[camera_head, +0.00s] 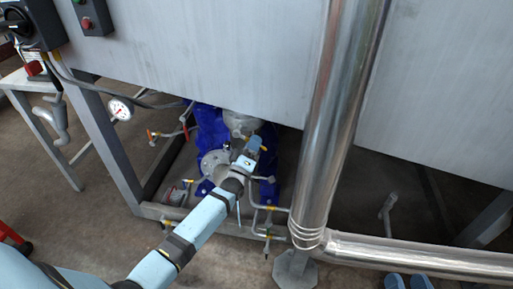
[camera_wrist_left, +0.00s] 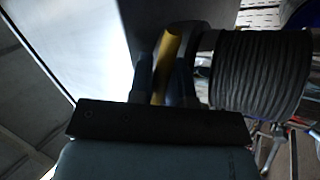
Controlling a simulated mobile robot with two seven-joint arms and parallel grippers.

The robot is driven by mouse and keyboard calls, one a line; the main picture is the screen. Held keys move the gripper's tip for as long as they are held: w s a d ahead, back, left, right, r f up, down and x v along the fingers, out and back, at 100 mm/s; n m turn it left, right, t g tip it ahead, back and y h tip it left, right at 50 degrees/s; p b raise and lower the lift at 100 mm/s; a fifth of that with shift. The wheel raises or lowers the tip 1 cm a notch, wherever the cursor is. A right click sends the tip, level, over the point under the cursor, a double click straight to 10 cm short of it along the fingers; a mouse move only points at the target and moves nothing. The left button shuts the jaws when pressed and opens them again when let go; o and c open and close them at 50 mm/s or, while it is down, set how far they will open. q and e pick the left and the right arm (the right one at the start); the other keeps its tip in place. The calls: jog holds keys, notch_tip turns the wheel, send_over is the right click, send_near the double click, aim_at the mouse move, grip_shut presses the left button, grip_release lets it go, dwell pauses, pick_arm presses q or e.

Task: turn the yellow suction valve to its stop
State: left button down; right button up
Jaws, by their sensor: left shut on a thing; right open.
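The yellow suction valve handle (camera_wrist_left: 168,48) shows in the left wrist view between the two fingers of my left gripper (camera_wrist_left: 166,72). The fingers are shut on it and cover much of it. In the head view my left gripper (camera_head: 255,146) reaches under the grey cabinet to the pump area, and only a small yellow tip of the valve handle (camera_head: 264,149) shows beside the fingers. The handle's pivot and its stop are hidden. My right gripper (camera_head: 408,283) shows only as two blue fingertips at the bottom edge, apart and empty.
A grey cabinet (camera_head: 230,50) overhangs the work spot. A thick shiny pipe (camera_head: 335,110) stands to the right of my left arm and another runs low to the right. A blue pump base (camera_head: 210,125), a gauge (camera_head: 120,109) and thin pipes with small valves crowd around.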

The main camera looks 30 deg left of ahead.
pick_arm(q)
jog(key=n+y, duration=0.1)
jog(key=n, duration=0.1)
jog(key=r+n+y, duration=0.1)
jog(key=n+y, duration=0.2)
jog(key=n, duration=0.1)
jog(key=shift+w+d+r+y, duration=0.1)
jog(key=shift+d+r+y, duration=0.2)
jog(key=shift+d+r, duration=0.05)
jog(key=shift+r+n+y, duration=0.35)
jog(key=shift+n+y, duration=0.4)
jog(key=shift+n, duration=0.35)
jog(key=shift+r+n+y, duration=0.3)
jog(key=shift+n+y, duration=0.45)
jog(key=shift+n, duration=0.35)
pick_arm(e)
jog(key=shift+a+r, duration=0.1)
pick_arm(q)
jog(key=shift+r, duration=0.1)
jog(key=c, duration=1.1)
grip_release()
jog(key=p+v, duration=0.1)
jog(key=v, duration=0.6)
pick_arm(e)
jog(key=shift+d+f+g+h, duration=0.25)
jog(key=shift+f+g+h, duration=0.3)
jog(key=shift+f, duration=0.5)
